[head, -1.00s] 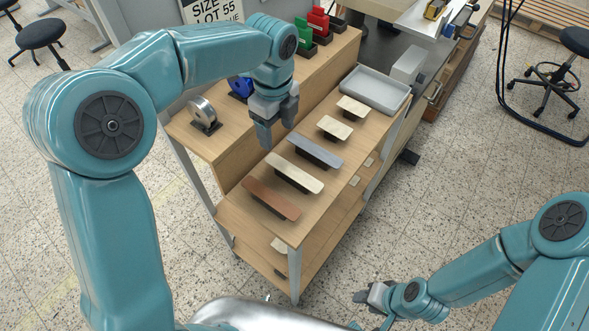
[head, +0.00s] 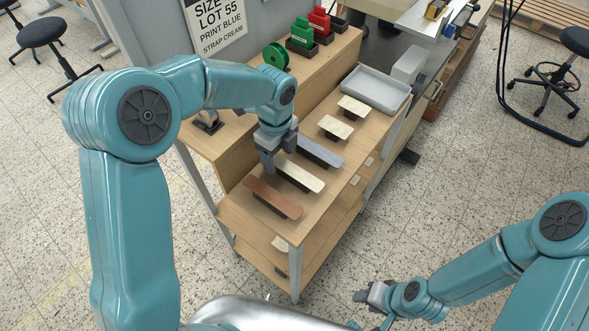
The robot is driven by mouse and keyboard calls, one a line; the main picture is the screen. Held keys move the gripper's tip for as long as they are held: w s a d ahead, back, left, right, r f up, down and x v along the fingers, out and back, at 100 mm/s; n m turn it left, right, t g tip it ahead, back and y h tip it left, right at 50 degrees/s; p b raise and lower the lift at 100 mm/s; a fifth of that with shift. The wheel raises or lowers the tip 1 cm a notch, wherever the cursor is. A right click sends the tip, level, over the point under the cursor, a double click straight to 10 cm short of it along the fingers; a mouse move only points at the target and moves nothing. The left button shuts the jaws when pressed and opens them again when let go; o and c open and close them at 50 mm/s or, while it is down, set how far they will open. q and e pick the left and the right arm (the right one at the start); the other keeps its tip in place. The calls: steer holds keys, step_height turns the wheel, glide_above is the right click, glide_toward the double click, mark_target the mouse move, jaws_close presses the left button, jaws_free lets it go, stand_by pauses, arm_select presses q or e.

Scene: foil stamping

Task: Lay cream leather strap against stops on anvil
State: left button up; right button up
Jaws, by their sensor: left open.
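The cream leather strap (head: 305,178) lies on a dark raised support on the wooden bench, between a brown strap (head: 272,198) and a blue-grey strap (head: 321,153). My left gripper (head: 278,163) points down at the left end of the cream strap, with its jaws open. It overlaps that end in the picture; I cannot tell whether it touches. My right gripper (head: 368,295) is low at the right, away from the bench, and its jaws are too small to read. I cannot make out the anvil with its stops for certain.
Two short cream pieces (head: 336,127) and a grey tray (head: 376,91) are farther back on the bench. A raised shelf behind holds a green foil roll (head: 276,56) and green and red blocks (head: 302,34).

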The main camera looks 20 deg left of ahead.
arm_select(q)
steer(key=shift+s, duration=0.1)
steer(key=shift+f, duration=0.25)
steer(key=shift+r, duration=0.1)
steer(key=c, duration=1.1)
